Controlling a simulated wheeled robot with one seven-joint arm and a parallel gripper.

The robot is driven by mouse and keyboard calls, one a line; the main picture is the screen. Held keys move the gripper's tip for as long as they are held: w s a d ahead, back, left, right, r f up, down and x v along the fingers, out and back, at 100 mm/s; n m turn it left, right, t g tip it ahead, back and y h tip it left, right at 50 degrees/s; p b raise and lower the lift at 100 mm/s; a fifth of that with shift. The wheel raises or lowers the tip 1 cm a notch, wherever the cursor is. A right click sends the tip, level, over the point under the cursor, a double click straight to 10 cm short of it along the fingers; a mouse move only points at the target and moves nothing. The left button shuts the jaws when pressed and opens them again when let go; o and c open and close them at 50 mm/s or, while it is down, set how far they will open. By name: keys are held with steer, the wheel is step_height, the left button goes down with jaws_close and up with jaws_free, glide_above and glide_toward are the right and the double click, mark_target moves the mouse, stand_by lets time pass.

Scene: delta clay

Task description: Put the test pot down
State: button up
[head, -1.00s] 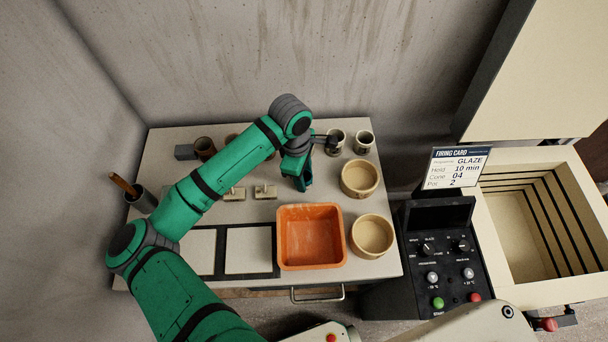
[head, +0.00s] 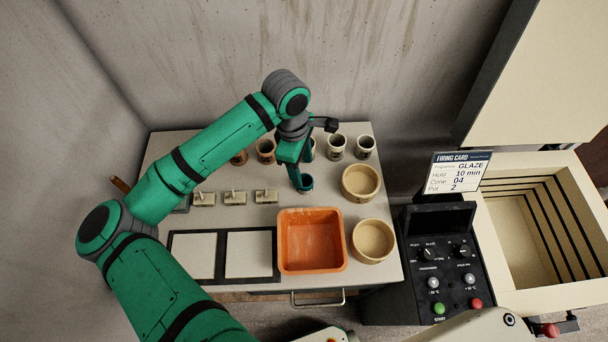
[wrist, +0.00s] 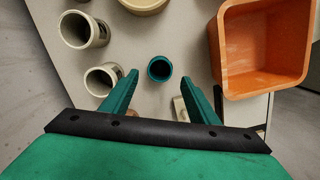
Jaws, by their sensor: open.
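A small teal pot (head: 305,184) stands upright on the table, behind the orange bin and left of the large cream bowl. It also shows in the wrist view (wrist: 160,69), its dark round mouth facing the camera. My gripper (head: 296,167) is just above and behind it in the head view. In the wrist view my gripper (wrist: 160,77) has its two teal fingers spread wide, with a clear gap between each finger and the pot. Nothing is held.
An orange bin (head: 282,246) and cream bowls (head: 373,240) stand in front and to the right. Patterned cups (head: 337,147) and brown cups line the back. Small cream blocks (head: 235,198) lie left of the pot. The kiln (head: 493,227) stands open at right.

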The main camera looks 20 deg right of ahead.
steer(key=r, duration=0.4)
steer(key=shift+w+a+r, duration=0.15)
steer(key=shift+a+r, duration=0.05)
steer(key=shift+r, duration=0.15)
